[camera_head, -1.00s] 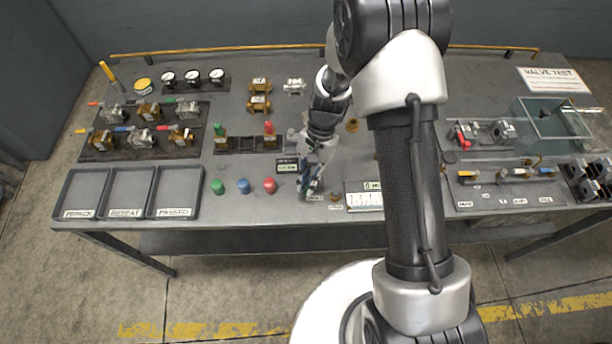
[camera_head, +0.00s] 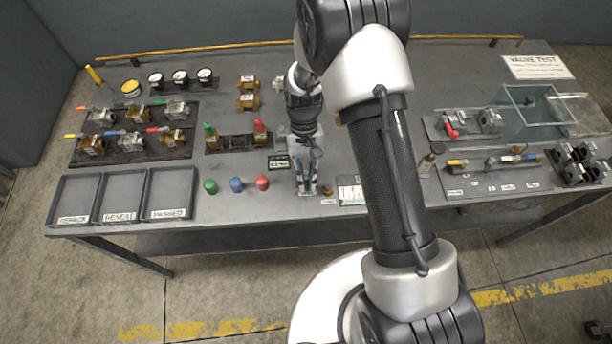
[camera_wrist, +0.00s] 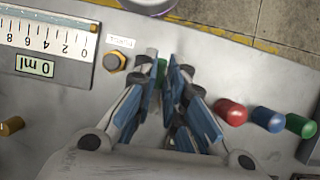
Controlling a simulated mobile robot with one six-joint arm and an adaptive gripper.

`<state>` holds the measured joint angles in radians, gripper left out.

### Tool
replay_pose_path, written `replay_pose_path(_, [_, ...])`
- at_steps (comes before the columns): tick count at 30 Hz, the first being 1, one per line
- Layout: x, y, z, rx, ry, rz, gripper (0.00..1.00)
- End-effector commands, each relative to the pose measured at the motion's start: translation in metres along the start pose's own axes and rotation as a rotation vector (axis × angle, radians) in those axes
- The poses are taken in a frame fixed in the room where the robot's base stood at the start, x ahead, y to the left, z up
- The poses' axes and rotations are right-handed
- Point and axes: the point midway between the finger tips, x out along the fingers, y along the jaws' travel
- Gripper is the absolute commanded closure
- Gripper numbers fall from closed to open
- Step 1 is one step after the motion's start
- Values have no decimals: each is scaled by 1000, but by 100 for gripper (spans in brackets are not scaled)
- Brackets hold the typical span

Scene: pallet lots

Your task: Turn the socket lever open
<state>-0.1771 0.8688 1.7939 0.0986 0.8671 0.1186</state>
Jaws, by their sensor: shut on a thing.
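My gripper (camera_head: 307,188) points down close over the front middle of the bench, right of the red button. In the wrist view my gripper (camera_wrist: 162,75) has its blue-padded fingers closed around a small green piece (camera_wrist: 161,72), mostly hidden by the pads. I cannot tell whether that piece is a lever or a loose part. No socket lever can be named for sure. A red lever (camera_head: 451,130) sits on a fixture at the right of the bench, well away from my gripper. A yellow-handled valve (camera_head: 457,164) is in the row in front of it.
Three trays (camera_head: 193,190) lie at the front left. A clear tank (camera_head: 535,139) stands at right.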

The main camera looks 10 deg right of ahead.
Motion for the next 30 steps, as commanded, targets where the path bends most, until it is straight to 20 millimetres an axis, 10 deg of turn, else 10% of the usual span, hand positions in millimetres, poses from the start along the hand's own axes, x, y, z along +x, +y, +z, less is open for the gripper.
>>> replay_pose_path(9, [0,0,0,-3,-1,2,100])
replay_pose_path(19, [0,0,0,-2,0,1,69])
replay_pose_path(30, [-5,0,-1,-1,2,0,69])
